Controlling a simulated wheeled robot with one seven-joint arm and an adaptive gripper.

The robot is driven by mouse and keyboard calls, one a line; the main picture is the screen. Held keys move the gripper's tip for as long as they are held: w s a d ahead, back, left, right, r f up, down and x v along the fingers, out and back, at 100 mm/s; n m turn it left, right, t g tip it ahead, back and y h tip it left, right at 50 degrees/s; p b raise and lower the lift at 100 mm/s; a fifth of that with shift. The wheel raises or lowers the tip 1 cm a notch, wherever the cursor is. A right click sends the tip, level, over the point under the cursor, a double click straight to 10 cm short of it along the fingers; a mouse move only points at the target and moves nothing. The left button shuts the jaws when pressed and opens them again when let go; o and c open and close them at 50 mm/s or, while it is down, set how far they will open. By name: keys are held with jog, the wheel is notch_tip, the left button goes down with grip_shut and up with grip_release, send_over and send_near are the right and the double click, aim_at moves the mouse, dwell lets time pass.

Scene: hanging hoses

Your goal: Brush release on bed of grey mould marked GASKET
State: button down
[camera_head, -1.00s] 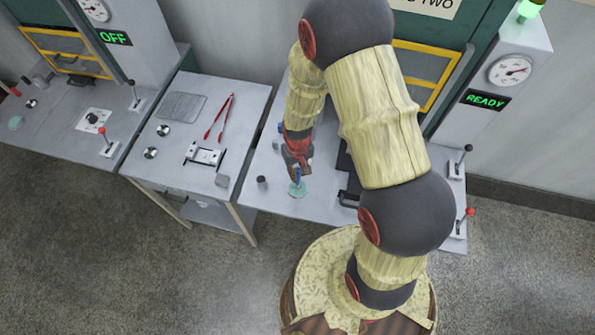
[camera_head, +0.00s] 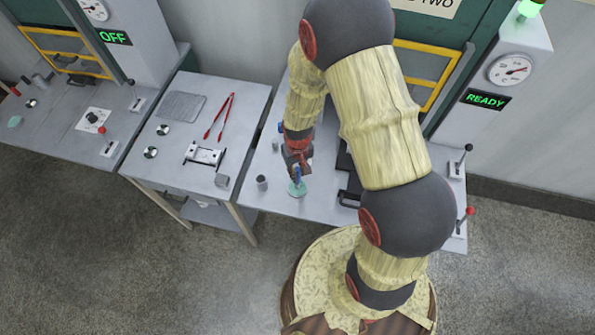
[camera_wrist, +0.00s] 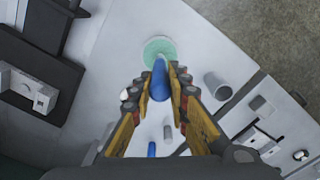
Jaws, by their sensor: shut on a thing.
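My gripper (camera_head: 297,166) is shut on a blue handle (camera_wrist: 159,78), likely the brush, held upright. Its lower end is at a round green dish (camera_wrist: 160,47) on the right-hand bench; whether it touches the dish is unclear. The dish also shows in the head view (camera_head: 297,189). A dark mould-like block (camera_wrist: 68,75) with a handle lies left of the gripper in the wrist view. In the head view my arm partly hides this dark block (camera_head: 347,197). No GASKET marking is readable, and I cannot tell which piece is the grey mould.
A grey cup (camera_wrist: 217,86) stands close beside the dish. Another blue-handled item (camera_wrist: 152,149) and a small grey cylinder (camera_wrist: 168,132) are nearby. The middle table (camera_head: 245,95) holds red tongs (camera_head: 219,116), a metal fixture and discs. A READY display (camera_head: 486,99) is at right.

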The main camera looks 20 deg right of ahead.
dwell(0.3)
jog(key=shift+r+p, duration=2.25)
jog(key=shift+r, duration=1.25)
